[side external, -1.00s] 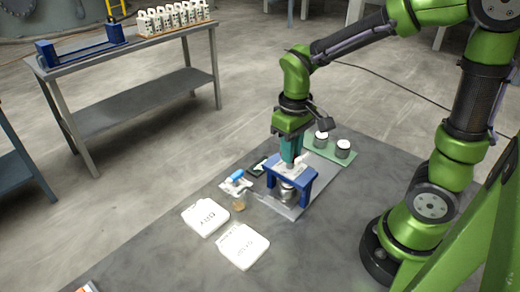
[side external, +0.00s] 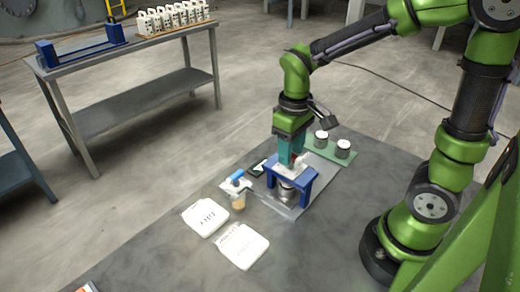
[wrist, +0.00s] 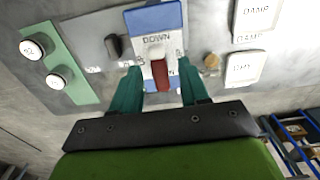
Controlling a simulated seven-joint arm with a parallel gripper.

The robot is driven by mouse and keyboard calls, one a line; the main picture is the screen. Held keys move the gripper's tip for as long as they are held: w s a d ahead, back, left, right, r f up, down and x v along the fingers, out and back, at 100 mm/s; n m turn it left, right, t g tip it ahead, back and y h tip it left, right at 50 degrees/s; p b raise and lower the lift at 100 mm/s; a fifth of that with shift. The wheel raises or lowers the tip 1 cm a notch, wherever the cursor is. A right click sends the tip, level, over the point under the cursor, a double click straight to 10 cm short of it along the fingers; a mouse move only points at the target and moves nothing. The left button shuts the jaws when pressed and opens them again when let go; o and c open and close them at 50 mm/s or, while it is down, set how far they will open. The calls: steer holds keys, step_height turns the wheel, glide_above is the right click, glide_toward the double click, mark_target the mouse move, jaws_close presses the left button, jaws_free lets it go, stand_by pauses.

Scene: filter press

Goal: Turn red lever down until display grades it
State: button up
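The blue press frame (side external: 310,182) stands on a grey plate, with a metal cylinder (side external: 286,193) under it. Its top reads DOWN in the wrist view (wrist: 150,17). The red lever (wrist: 161,76) shows in the wrist view between my two teal fingers, with a pale end (wrist: 156,52). My gripper (wrist: 160,70) is open, with gaps beside the lever on both sides. In the side view my gripper (side external: 289,155) is just above the press, and a bit of red shows beside it. No grade on a display is readable.
A small amber cup (side external: 238,201) stands left of the press. Two white trays (side external: 206,217) (side external: 242,246) lie nearer the front; one reads DAMP in the wrist view (wrist: 251,17). A green mat (side external: 327,149) holds two round jars.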

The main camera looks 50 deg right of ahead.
steer(key=shift+r, duration=0.1)
step_height(320, 180, up, 17)
stand_by(0.6)
steer(key=s+a+f+m+t+y, duration=0.1)
steer(key=s+f+m+t+y, duration=0.1)
steer(key=s+f+m+t, duration=0.2)
step_height(320, 180, down, 2)
steer(key=s+t, duration=0.2)
steer(key=t, duration=0.1)
steer(key=shift+a+f, duration=0.25)
steer(key=shift+a, duration=0.15)
stand_by(1.8)
